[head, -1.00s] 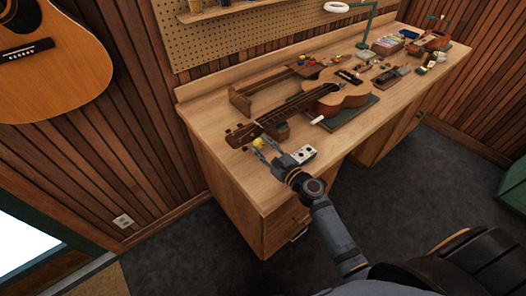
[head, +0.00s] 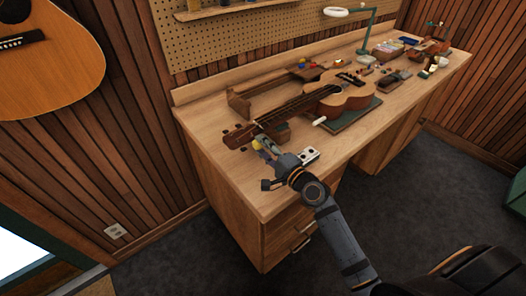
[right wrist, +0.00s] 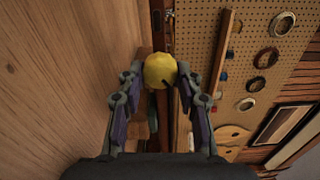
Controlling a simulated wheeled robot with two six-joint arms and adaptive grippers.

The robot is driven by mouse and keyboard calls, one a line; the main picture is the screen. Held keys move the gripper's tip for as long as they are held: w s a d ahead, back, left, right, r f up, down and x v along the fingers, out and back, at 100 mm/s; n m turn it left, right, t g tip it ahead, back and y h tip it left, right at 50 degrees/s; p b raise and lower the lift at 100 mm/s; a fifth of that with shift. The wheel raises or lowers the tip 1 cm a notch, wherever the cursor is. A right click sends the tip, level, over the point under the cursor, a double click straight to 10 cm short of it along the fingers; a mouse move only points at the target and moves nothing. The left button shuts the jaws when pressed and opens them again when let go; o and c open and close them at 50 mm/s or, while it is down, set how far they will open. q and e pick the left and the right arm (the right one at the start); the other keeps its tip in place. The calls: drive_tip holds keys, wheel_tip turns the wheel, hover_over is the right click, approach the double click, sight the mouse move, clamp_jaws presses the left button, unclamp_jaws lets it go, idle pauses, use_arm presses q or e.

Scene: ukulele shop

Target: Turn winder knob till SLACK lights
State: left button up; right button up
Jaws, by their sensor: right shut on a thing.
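The yellow winder knob (head: 257,144) is at the ukulele's headstock end, near the bench's front left. It also shows in the right wrist view (right wrist: 160,70), between my fingertips. My right gripper (head: 261,147) reaches in from the front and is shut on the knob, one finger on each side. The ukulele (head: 342,96) lies on the bench with its headstock (head: 240,136) toward the left. A small light metal box (head: 309,155) with dark round spots sits just right of my gripper; no lettering or lit lamp can be made out. My left gripper is out of view.
The wooden workbench (head: 215,150) has bare top left of the headstock. A wooden rack (head: 240,102) stands behind the neck. A green mat (head: 355,115) lies under the ukulele body. Small tools and a second instrument (head: 428,47) are farther right.

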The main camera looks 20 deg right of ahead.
drive_tip(key=n+b, duration=0.2)
drive_tip(key=n, duration=0.2)
drive_tip(key=shift+f, duration=0.2)
drive_tip(key=shift+r+n+b, duration=0.1)
drive_tip(key=shift+n+b, duration=0.6)
drive_tip(key=shift+n, duration=0.3)
drive_tip(key=o, duration=0.9)
drive_tip(key=shift+r, duration=0.1)
drive_tip(key=shift+c, duration=0.2)
drive_tip(key=shift+s+d, duration=0.15)
drive_tip(key=shift+s, duration=0.2)
drive_tip(key=v, duration=0.5)
drive_tip(key=shift+s+d, duration=0.2)
drive_tip(key=shift+s, duration=0.65)
